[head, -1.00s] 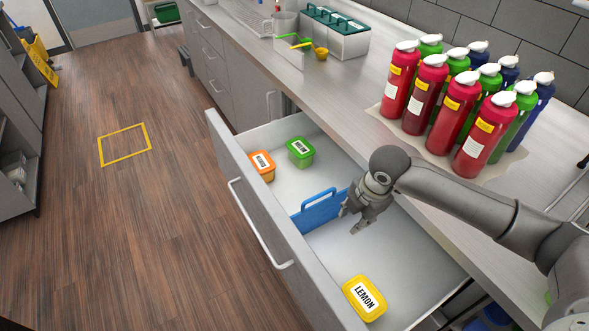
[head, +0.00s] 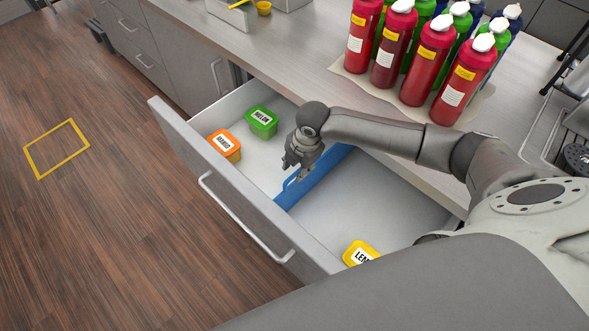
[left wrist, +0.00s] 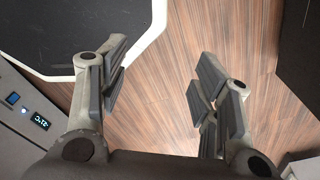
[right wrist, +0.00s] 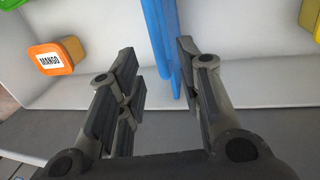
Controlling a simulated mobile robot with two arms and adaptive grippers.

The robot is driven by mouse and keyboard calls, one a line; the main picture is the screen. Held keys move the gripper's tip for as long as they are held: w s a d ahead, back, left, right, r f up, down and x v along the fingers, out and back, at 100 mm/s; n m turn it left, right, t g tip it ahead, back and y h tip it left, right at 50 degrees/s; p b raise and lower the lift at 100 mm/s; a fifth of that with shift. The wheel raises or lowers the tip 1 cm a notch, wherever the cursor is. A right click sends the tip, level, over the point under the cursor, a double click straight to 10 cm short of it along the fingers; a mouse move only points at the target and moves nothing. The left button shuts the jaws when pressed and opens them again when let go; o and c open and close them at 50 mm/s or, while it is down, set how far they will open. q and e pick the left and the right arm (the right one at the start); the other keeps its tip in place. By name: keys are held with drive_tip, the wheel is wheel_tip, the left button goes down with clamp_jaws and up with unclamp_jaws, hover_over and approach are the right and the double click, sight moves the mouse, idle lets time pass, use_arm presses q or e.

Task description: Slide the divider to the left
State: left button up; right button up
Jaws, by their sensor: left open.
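The blue divider (head: 322,174) stands across the open drawer (head: 390,195), between the orange and green tubs and the yellow tub. My right gripper (head: 297,172) is over it, hiding part of its handle. In the right wrist view the divider (right wrist: 166,35) runs in between the spread fingers (right wrist: 160,95), closer to the right finger. The right gripper is open; contact with the divider cannot be told. My left gripper (left wrist: 160,95) is open and empty above the floor, outside the head view.
An orange mango tub (head: 225,146) and a green melon tub (head: 262,122) sit left of the divider. A yellow lemon tub (head: 359,252) sits at the right. Several bottles (head: 430,60) stand on the counter behind. The drawer floor left of the divider has free room.

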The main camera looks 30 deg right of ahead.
sight(294, 174)
drive_tip(key=shift+w+a+f, duration=0.1)
drive_tip(key=shift+w+f, duration=0.1)
drive_tip(key=shift+f, duration=0.75)
drive_tip(key=shift+w+f, duration=0.15)
drive_tip(key=shift+f, duration=0.75)
use_arm(q)
drive_tip(key=shift+w+r, duration=0.25)
drive_tip(key=shift+w, duration=0.95)
use_arm(e)
drive_tip(key=shift+f, duration=0.1)
use_arm(q)
drive_tip(key=shift+s+a, duration=0.15)
drive_tip(key=shift+a, duration=0.05)
drive_tip(key=shift+s, duration=0.3)
use_arm(e)
clamp_jaws()
drive_tip(key=shift+w, duration=0.1)
